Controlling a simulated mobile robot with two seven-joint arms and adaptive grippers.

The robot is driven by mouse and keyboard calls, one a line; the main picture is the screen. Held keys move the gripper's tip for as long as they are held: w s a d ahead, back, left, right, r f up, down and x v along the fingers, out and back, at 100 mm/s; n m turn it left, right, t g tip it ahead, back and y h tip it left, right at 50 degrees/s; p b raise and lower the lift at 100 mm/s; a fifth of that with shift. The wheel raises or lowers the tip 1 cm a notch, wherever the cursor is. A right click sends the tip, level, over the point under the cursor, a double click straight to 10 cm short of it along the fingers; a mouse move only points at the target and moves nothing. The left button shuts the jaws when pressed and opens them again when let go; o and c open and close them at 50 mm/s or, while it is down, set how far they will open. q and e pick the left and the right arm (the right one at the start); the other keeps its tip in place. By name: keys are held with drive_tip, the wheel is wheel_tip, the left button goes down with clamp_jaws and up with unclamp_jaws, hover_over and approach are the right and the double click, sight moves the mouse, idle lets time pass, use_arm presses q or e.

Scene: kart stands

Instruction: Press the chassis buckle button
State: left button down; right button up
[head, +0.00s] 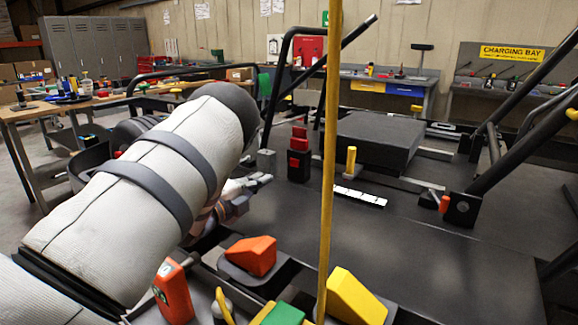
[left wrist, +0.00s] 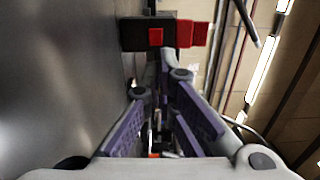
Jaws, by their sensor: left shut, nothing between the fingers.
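The chassis buckle is a black upright block (head: 299,168) with red parts (head: 299,140) stacked on it, standing on the dark kart floor in the head view. In the left wrist view the black block (left wrist: 133,34) lies beyond the fingers, with a small red square (left wrist: 155,37) on its face and red tabs (left wrist: 186,33) beside it. I cannot tell which red part is the button. My left gripper (head: 262,181) is shut and empty, to the left of the buckle and apart from it. Its fingers (left wrist: 160,84) point towards the block. My right gripper is not in view.
A yellow pole (head: 331,130) stands upright right of the buckle. A grey block (head: 266,161) is just left of it. A yellow-topped post (head: 351,161) and a black box (head: 373,140) are to the right. Orange (head: 250,255) and yellow (head: 354,298) wedges sit in front.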

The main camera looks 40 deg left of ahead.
sight(294, 161)
use_arm(q)
drive_tip(key=w, duration=0.3)
drive_tip(key=w+b, duration=0.1)
drive_tip(key=w, duration=0.3)
drive_tip(key=w+a, duration=0.1)
drive_tip(key=w, duration=0.3)
drive_tip(key=shift+w+a+f+b, duration=0.1)
drive_tip(key=shift+w+f+b, duration=0.15)
drive_tip(key=shift+b, duration=0.1)
drive_tip(key=shift+w+r, duration=0.2)
drive_tip(key=shift+w, duration=0.1)
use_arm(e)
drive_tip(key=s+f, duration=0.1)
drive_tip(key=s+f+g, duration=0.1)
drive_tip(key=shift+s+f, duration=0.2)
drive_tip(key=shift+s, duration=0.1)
